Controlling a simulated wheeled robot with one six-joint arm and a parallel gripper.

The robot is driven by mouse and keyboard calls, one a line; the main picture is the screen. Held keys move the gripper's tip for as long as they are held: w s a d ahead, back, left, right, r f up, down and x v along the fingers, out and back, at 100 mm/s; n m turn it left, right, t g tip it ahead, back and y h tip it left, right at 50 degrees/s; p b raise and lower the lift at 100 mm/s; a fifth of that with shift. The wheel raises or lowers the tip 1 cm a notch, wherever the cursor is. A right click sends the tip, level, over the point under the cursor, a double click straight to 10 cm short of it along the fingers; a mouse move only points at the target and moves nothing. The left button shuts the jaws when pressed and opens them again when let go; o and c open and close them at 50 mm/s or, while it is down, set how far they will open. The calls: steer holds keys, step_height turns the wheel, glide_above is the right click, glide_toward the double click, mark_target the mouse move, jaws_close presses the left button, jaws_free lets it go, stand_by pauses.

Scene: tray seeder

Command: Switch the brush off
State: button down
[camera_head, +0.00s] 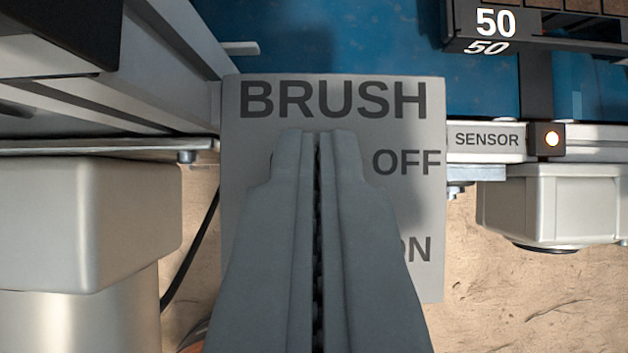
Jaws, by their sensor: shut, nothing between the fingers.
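The grey brush panel (333,100) is in the middle of the view, with BRUSH at its top, OFF at the right and a partly covered ON lower down. My gripper (318,135) is shut and empty, its fingers side by side in front of the panel's middle. The fingertips reach just below the word BRUSH, left of OFF. The switch itself is hidden behind my fingers, so its position does not show. I cannot tell whether the fingertips touch the panel.
A blue belt (370,45) runs behind. Grey machine housings (85,225) and (560,205) flank the panel. A black block marked 50 (495,22) is at the upper right.

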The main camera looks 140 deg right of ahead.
steer(key=shift+s+d+f, duration=0.15)
steer(key=shift+s+f, duration=0.3)
steer(key=shift+f, duration=0.3)
steer(key=shift+r, duration=0.15)
steer(key=r, duration=0.2)
steer(key=w+r, duration=0.1)
steer(key=r, duration=0.2)
steer(key=w+a+r+v, duration=0.1)
steer(key=v, duration=0.8)
steer(key=s+d+r+m+t+h, duration=0.1)
steer(key=s+t, duration=0.1)
steer(key=s, duration=0.7)
steer(key=s+r+m+t+h, duration=0.1)
steer(key=s+r+t, duration=0.15)
steer(key=s, duration=0.65)
steer(key=s+f+t, duration=0.2)
steer(key=s, duration=0.7)
steer(key=s+f+m+t, duration=0.1)
steer(key=s+f+t, duration=0.2)
steer(key=s, duration=0.6)
steer(key=shift+s+d+f+m, duration=0.2)
steer(key=shift+f+m, duration=0.1)
steer(key=shift+t, duration=0.25)
